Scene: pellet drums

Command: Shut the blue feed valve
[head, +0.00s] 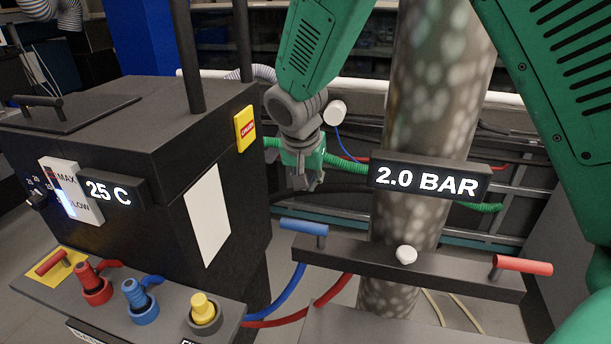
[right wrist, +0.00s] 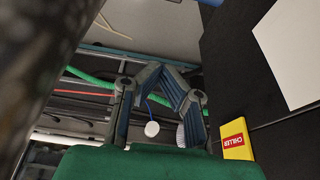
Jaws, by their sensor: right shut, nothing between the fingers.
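The blue valve handle (head: 303,226) lies sideways on a short stem at the left end of a dark bar (head: 365,258). A red handle (head: 523,265) lies at the bar's right end, with a white knob (head: 406,254) between them. My right gripper (head: 308,183) hangs fingers-down behind and above the blue handle in the head view, apart from it. In the right wrist view its fingers (right wrist: 165,75) meet at the tips with nothing between them. A sliver of blue (right wrist: 211,2) at that view's top edge is too cut off to identify. My left gripper is out of view.
A dark chiller box (head: 185,150) with a 25 C display stands left. Red, blue (head: 140,300) and yellow (head: 203,308) fittings sit on the ledge before it. A mottled column (head: 435,90) with a 2.0 BAR display (head: 428,181) rises behind the bar. Blue and red hoses run below.

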